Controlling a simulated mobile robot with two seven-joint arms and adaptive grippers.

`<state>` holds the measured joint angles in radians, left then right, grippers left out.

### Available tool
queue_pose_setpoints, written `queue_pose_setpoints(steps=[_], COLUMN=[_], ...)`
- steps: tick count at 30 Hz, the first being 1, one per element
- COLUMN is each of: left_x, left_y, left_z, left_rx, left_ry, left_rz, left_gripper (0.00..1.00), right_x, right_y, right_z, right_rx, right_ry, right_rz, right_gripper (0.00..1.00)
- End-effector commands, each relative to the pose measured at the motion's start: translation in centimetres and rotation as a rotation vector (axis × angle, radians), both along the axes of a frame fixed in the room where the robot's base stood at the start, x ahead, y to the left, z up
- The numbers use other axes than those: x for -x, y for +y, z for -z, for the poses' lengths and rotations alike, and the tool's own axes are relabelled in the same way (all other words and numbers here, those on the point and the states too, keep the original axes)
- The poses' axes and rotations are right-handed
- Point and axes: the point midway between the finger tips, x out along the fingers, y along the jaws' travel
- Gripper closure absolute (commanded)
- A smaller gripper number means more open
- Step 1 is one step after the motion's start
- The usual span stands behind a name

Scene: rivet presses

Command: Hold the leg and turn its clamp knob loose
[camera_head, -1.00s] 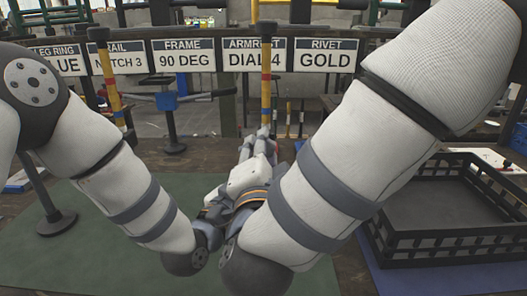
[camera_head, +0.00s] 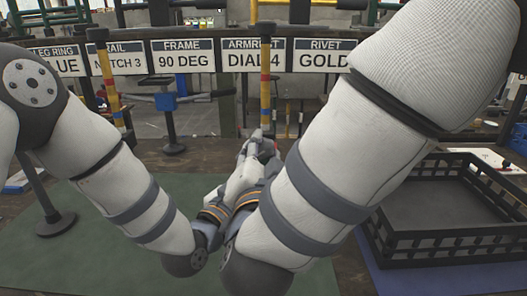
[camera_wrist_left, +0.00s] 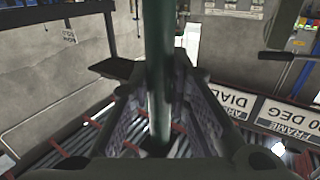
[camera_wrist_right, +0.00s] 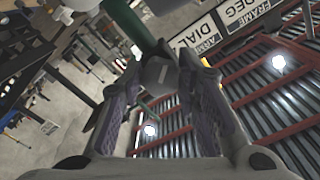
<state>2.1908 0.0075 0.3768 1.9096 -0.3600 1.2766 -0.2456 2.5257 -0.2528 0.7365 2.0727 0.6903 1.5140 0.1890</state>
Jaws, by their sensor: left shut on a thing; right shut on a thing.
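The leg (camera_wrist_left: 160,60) is a dark green tube that runs upright between the fingers of my left gripper (camera_wrist_left: 160,110) in the left wrist view. My left gripper is shut on it. In the right wrist view the leg (camera_wrist_right: 128,22) crosses the top at a slant. A grey clamp knob (camera_wrist_right: 158,75) beside the leg sits between the fingers of my right gripper (camera_wrist_right: 157,92), which is shut on it. In the head view my right gripper (camera_head: 262,150) is at the middle; the arms hide most of the leg, the knob and my left gripper.
A black slatted tray (camera_head: 450,243) stands on a blue mat at right. A green mat (camera_head: 90,255) covers the front of the bench. A banded pole (camera_head: 265,80) rises behind the grippers, before a row of signs (camera_head: 183,57). A dark stand (camera_head: 55,225) is at left.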

Motion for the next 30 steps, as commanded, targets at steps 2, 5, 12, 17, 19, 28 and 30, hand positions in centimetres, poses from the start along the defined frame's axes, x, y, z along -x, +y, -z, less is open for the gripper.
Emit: queue_pose_setpoints(steps=[2, 5, 12, 17, 19, 28, 30], left_x=[0.0, 0.0, 0.0, 0.0, 0.0, 0.0, 0.0], left_y=[-0.1, -0.1, 0.0, 0.0, 0.0, 0.0, 0.0], left_z=[-0.2, -0.2, -0.2, -0.2, -0.2, -0.2, -0.2], left_rx=[0.004, 0.004, 0.002, 0.002, 0.002, 0.001, 0.001], left_ry=[-0.006, -0.006, -0.005, -0.005, -0.005, -0.004, -0.004], left_rz=[0.002, 0.002, 0.001, 0.000, 0.000, 0.000, 0.000], left_gripper=[1.00, 1.00, 1.00, 1.00, 1.00, 1.00, 1.00], right_x=[0.0, 0.0, 0.0, 0.1, 0.8, 8.5, 9.9], right_y=[-0.1, -0.1, 0.0, 0.0, 0.1, 0.2, 0.3], right_z=[0.1, 0.1, 0.0, 0.0, 0.1, 0.1, 0.1], right_rx=[0.001, 0.000, -0.001, -0.001, -0.001, 0.002, 0.000], right_ry=[0.004, 0.004, 0.002, 0.001, 0.003, 0.003, 0.003], right_rz=[0.002, 0.002, 0.001, 0.000, -0.001, -0.004, -0.002], right_gripper=[0.98, 0.98, 0.49, 0.49, 0.49, 0.49, 0.49])
